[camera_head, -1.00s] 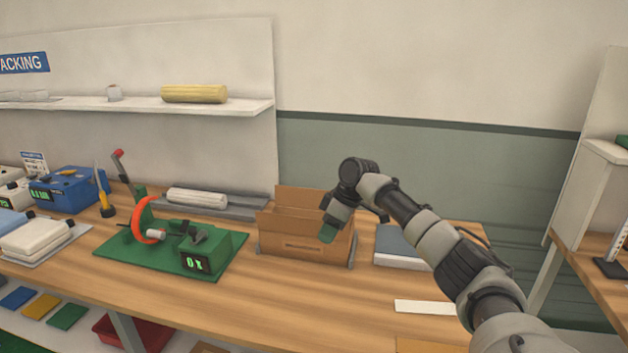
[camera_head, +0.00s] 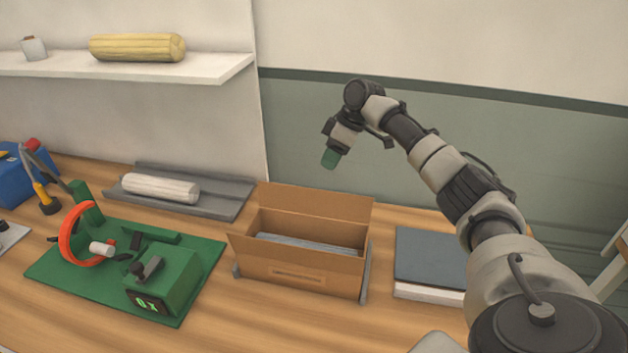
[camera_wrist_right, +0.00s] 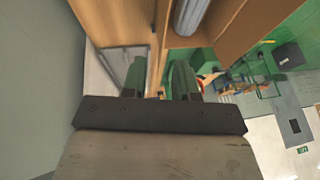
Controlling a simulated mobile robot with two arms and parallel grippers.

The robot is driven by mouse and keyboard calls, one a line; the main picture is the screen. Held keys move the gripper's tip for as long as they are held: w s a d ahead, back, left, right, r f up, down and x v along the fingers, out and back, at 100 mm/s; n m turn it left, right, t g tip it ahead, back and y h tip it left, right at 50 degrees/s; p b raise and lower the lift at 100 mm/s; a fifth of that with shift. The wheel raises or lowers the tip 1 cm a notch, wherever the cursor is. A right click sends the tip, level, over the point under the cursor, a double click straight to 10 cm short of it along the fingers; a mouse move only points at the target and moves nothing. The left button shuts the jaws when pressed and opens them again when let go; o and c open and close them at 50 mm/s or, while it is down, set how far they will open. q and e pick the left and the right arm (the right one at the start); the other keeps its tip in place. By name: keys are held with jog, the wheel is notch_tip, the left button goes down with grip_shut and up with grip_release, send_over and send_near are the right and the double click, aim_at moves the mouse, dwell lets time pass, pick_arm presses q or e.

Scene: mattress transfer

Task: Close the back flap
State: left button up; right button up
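The open brown cardboard box (camera_head: 303,276) stands on the wooden table, with flat grey contents (camera_head: 308,242) inside. Its back flap (camera_head: 315,202) stands up along the rear edge; the front panel or flap leans outward. My right gripper (camera_head: 332,158) is raised above and behind the box, pointing down, apart from the back flap. In the right wrist view its two green fingers (camera_wrist_right: 160,78) are apart with a gap between them, and nothing is clearly held. Brown panels (camera_wrist_right: 240,28) show past the fingers, probably the box. My left gripper is not in view.
A green fixture (camera_head: 165,285) with an orange ring is left of the box. A grey tray (camera_head: 220,205) with a white roll (camera_head: 160,188) lies behind left. A grey-topped pad (camera_head: 430,258) lies to the right. The wall is behind.

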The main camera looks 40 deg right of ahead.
aim_at(314, 190)
jog(key=x, duration=0.3)
jog(key=p+x, duration=0.1)
jog(key=x, duration=0.2)
jog(key=p+x, duration=0.1)
jog(key=x, duration=0.3)
jog(key=shift+s+a+r, duration=0.1)
jog(key=shift+s+a, duration=0.15)
jog(key=shift+s, duration=0.05)
jog(key=shift+c, duration=0.3)
grip_shut()
